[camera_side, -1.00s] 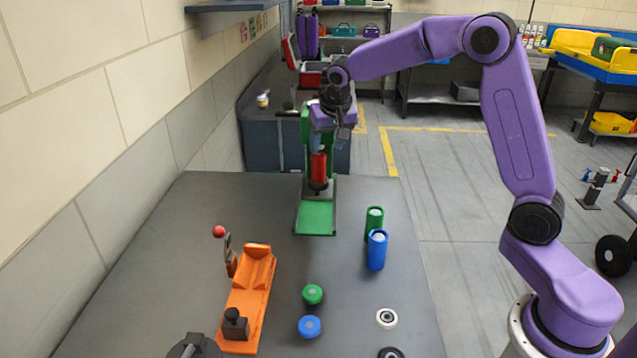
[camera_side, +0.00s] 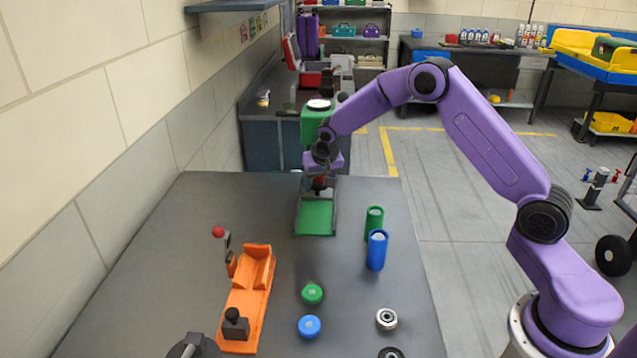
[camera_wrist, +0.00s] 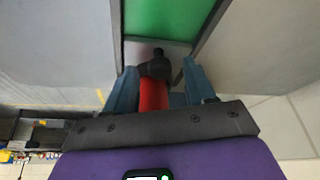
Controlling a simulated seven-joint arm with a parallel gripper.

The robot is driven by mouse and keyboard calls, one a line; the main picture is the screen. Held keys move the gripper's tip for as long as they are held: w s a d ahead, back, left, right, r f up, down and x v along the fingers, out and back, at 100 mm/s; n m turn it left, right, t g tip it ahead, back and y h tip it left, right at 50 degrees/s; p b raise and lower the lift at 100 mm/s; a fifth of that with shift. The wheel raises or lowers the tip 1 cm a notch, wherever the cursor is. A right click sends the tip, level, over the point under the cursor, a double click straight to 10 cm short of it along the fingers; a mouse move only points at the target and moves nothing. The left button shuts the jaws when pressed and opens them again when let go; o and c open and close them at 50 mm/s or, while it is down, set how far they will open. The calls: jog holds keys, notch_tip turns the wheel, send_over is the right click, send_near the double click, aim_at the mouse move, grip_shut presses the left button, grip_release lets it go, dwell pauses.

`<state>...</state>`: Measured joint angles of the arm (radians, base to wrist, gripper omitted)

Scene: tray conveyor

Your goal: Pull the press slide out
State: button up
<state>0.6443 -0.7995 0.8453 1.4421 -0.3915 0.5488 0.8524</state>
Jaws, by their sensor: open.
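The press (camera_side: 316,118) is green and stands at the far end of the grey table. Its green slide plate (camera_side: 314,220) lies in a grey-edged channel at its foot, and the plate also shows at the top of the wrist view (camera_wrist: 165,15). A red cylinder with a black end (camera_wrist: 153,92) is at the press, mostly hidden by my gripper in the side view. My gripper (camera_wrist: 160,70) is open, its two blue-grey fingers on either side of the red and black part. I cannot tell whether they touch it.
An orange fixture (camera_side: 247,300) with a red-knobbed lever (camera_side: 218,232) stands at left. A green cylinder (camera_side: 374,222) and a blue cylinder (camera_side: 377,252) stand right of the press. Green (camera_side: 312,294) and blue (camera_side: 309,326) caps and a white ring (camera_side: 386,319) lie nearer.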

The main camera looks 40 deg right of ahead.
jog(key=shift+w+f, duration=0.1)
jog(key=shift+f, duration=0.2)
grip_shut()
jog(key=shift+s+a, duration=4.45)
grip_release()
jog(key=shift+r, duration=0.15)
jog(key=v, duration=1.7)
jog(key=shift+s, duration=0.2)
